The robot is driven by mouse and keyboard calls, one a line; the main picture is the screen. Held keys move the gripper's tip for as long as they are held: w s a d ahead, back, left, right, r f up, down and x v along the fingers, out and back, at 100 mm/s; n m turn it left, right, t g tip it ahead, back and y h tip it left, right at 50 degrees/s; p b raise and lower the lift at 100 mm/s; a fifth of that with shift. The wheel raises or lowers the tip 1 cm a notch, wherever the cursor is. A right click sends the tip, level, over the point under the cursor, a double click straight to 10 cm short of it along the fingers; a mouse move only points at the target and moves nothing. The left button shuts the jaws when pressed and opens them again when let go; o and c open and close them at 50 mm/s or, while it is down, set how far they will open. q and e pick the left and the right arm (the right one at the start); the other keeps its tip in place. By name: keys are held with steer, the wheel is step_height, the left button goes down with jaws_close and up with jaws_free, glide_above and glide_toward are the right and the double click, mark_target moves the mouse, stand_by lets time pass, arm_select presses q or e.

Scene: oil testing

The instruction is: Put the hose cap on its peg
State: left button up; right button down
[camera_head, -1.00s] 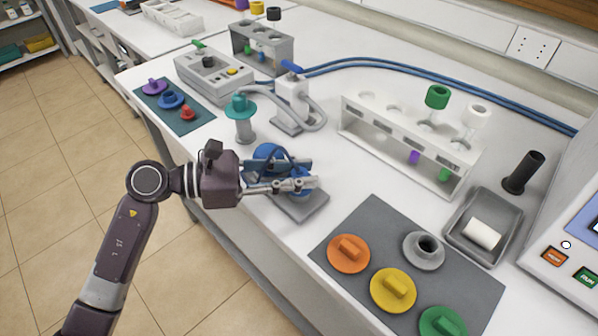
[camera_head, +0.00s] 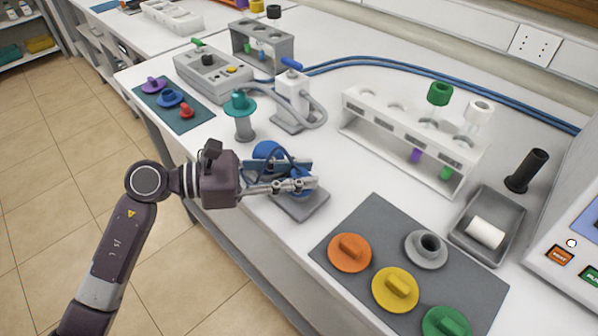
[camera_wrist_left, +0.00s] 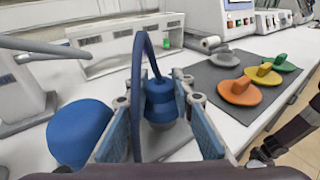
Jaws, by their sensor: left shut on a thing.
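The blue hose cap (camera_wrist_left: 160,100) is between the two fingers of my left gripper (camera_wrist_left: 158,110) in the left wrist view, and the fingers are shut on it. A blue strap (camera_wrist_left: 139,80) loops up from the cap. A rounded blue body (camera_wrist_left: 80,132) sits to its left. In the head view my left gripper (camera_head: 296,184) is over a grey base plate (camera_head: 305,209), with the rounded blue body (camera_head: 268,151) behind it. A grey part shows just under the cap in the wrist view; I cannot tell whether the cap is seated on a peg.
A teal cap (camera_head: 240,103) stands on a grey post behind. A white tube rack (camera_head: 410,140) is to the right. A grey mat (camera_head: 376,215) with coloured lids lies in front right, near a tray (camera_head: 513,216). The bench between rack and mat is clear.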

arm_select(q)
steer(key=shift+f, duration=0.2)
arm_select(e)
steer(key=shift+f, duration=0.25)
arm_select(q)
steer(key=o, duration=0.8)
steer(key=shift+c, duration=0.2)
arm_select(e)
steer(key=shift+d, duration=0.1)
